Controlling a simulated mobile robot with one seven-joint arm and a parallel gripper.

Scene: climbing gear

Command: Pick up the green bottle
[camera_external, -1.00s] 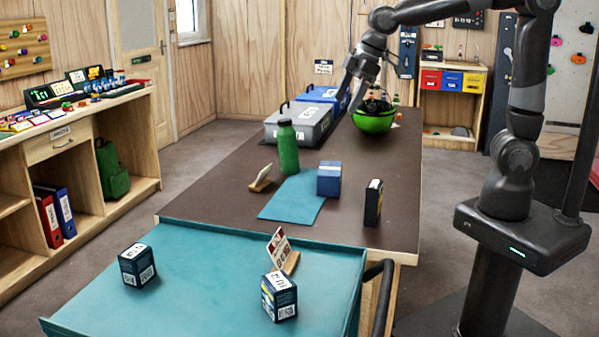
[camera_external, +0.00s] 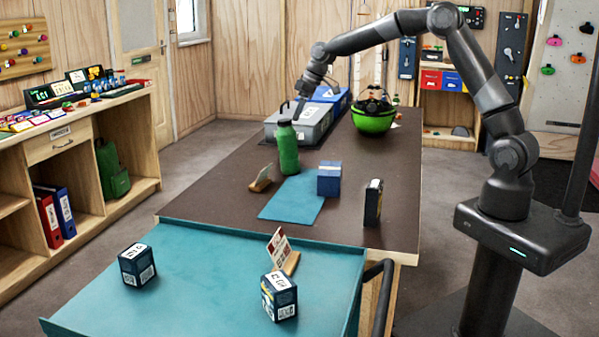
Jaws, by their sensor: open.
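The green bottle (camera_external: 287,150) stands upright on the dark brown table (camera_external: 225,196), just behind the left part of a teal mat. My gripper (camera_external: 291,112) is open and points down just above and behind the bottle's cap, in front of the grey case. The fingers look dark and small here, and I cannot tell whether they touch the bottle.
A grey case (camera_external: 312,120) and a blue case stand behind the bottle. A green bowl-like helmet (camera_external: 373,118) is to the right. A blue box (camera_external: 329,179), a small wooden stand (camera_external: 262,178) and a dark box (camera_external: 373,203) are nearer. A teal tray table (camera_external: 200,285) is in front.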

